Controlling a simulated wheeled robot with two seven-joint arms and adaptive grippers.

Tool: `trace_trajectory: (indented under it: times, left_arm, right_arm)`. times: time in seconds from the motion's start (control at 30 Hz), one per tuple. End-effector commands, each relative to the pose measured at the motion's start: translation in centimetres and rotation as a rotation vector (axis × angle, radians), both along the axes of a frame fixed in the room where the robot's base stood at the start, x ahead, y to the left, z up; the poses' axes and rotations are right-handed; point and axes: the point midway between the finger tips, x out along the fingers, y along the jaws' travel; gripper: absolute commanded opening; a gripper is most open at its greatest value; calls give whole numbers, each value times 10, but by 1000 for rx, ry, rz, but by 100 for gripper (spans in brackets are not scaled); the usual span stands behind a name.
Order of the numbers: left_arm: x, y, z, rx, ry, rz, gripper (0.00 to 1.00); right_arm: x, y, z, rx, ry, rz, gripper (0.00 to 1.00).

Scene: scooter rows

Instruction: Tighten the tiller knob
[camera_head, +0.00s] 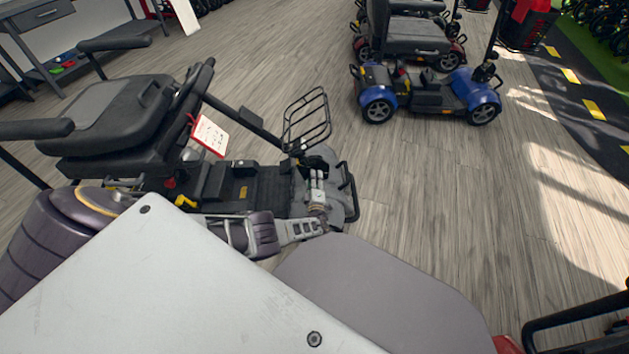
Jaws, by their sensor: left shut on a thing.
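A grey mobility scooter stands ahead of me with its black seat (115,115) on the left. Its black tiller (245,120) leans back toward the seat, with a wire basket (307,120) at the front. My left gripper (319,217) reaches in from the left to the scooter's front end, low by the tiller's foot. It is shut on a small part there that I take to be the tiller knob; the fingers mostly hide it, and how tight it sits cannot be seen. My right gripper is not in view.
A red-edged tag (209,135) hangs from the tiller. A blue scooter (430,90) stands at the back right, another behind it. A grey desk (60,30) is at the top left. Wooden floor (450,200) is clear to the right. A black bar (575,312) shows at the lower right.

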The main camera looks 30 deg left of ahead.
Motion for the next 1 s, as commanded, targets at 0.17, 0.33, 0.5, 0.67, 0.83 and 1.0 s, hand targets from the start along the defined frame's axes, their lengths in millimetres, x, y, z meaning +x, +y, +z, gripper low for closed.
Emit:
trace_trajectory:
  times: [0.17,0.33,0.5,0.67,0.83,1.0]
  left_arm:
    - [-1,0,-1,14,13,1,24]
    - [-1,0,-2,15,15,0,24]
    - [-1,0,-2,15,13,0,53]
    - [-1,0,-1,14,13,0,70]
    - [-1,0,-1,13,12,0,70]
    - [-1,0,-1,11,10,0,70]
  right_arm:
    - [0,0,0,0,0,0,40]
    - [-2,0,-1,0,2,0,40]
    - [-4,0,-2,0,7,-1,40]
    - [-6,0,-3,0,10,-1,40]
    - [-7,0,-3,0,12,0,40]
    - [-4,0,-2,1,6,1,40]
